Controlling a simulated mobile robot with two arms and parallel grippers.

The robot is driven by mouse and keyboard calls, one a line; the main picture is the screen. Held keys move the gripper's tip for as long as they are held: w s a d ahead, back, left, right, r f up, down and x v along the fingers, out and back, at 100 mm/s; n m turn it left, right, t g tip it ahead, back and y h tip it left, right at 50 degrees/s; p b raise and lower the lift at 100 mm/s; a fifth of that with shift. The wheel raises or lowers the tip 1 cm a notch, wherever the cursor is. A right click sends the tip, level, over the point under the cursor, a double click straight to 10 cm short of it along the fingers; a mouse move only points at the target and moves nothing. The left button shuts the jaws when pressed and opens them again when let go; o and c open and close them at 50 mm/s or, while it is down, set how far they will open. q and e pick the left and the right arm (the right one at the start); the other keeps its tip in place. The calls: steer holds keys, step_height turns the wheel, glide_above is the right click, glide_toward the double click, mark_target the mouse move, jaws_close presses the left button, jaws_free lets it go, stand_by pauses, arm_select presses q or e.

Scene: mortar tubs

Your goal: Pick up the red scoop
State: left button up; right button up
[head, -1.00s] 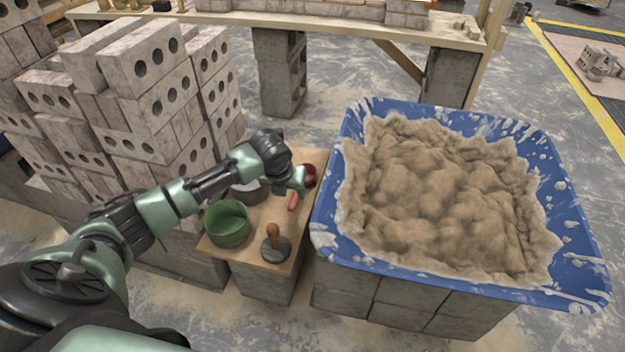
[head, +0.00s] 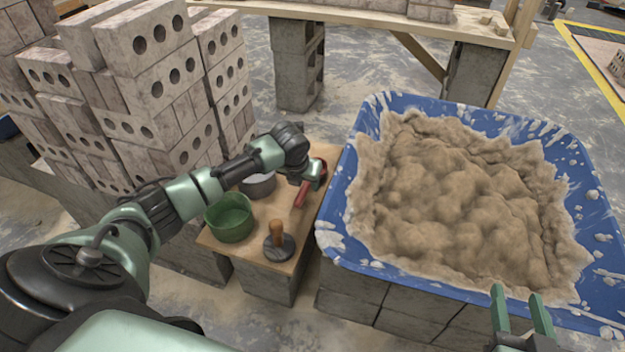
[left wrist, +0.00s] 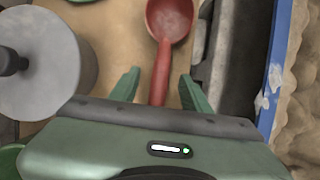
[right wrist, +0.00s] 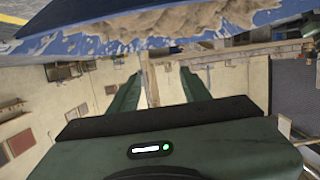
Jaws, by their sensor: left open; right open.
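The red scoop (head: 303,190) lies on the small wooden table (head: 255,257), beside the blue tub. In the left wrist view the scoop (left wrist: 163,62) has its round bowl away from me and its handle running between my left fingers. My left gripper (head: 315,180) is open, with one finger on each side of the handle and a gap on both sides; it also shows in the left wrist view (left wrist: 160,88). The handle's near end is hidden by the gripper body. My right gripper (head: 521,300) is open and empty at the near edge of the tub.
A blue tub (head: 348,250) full of mortar (head: 460,200) stands right of the table. Stacked bricks (head: 150,75) stand at the left.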

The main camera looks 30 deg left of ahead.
mark_target(306, 184)
arm_select(q)
steer(key=b+x, duration=0.1)
steer(key=x, duration=0.2)
steer(key=shift+w+f, duration=0.1)
jaws_close()
arm_select(e)
step_height(306, 184, up, 8)
steer(key=a+t+y, duration=0.1)
steer(key=t, duration=0.3)
steer(key=shift+w+a+t+y, duration=0.15)
steer(key=shift+w+t+y, duration=0.15)
steer(key=shift+w, duration=0.15)
stand_by(0.4)
